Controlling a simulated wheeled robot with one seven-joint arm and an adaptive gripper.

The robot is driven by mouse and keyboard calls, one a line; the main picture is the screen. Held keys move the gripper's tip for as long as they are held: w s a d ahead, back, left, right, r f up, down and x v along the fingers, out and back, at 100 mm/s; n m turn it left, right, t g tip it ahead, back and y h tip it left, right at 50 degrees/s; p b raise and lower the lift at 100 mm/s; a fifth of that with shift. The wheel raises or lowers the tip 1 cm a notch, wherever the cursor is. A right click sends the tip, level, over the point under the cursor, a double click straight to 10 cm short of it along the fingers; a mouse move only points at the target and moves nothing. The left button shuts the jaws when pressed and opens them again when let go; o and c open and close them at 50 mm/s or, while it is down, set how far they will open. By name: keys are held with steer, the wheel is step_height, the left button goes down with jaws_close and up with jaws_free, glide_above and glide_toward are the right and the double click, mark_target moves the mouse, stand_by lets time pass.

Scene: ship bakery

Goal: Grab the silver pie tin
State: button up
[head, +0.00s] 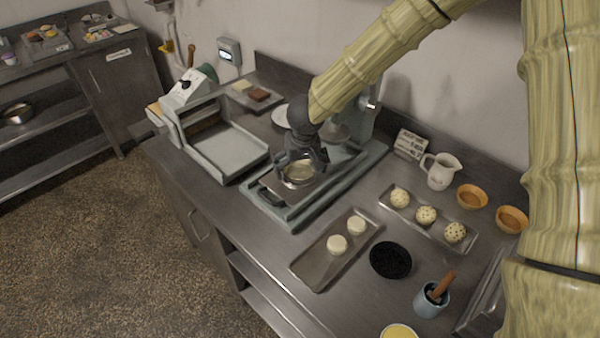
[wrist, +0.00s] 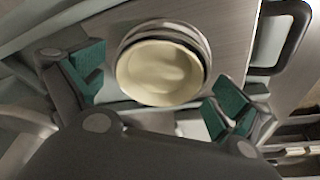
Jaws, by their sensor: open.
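The silver pie tin (head: 299,173) is a small round metal tin with a pale cream filling or lining. It rests on the grey plate of a press-like machine, and in the wrist view the tin (wrist: 162,65) appears near the top middle. My gripper (head: 300,160) is right over and behind it in the head view, partly covering it. In the wrist view my gripper (wrist: 155,95) is open, with one green-padded finger to the left of the tin and one to the right. Neither finger visibly touches the tin.
The machine's base (head: 330,190) surrounds the tin, and a dark handle (wrist: 285,35) lies close to it. A dough sheeter (head: 222,145) stands to the left. A tray (head: 318,275) with two pale rounds lies in front. A tray of decorated balls (head: 425,232) and a white jug (head: 440,172) are to the right.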

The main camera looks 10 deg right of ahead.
steer(key=shift+w, duration=0.1)
steer(key=c, duration=0.8)
steer(key=shift+o, duration=0.2)
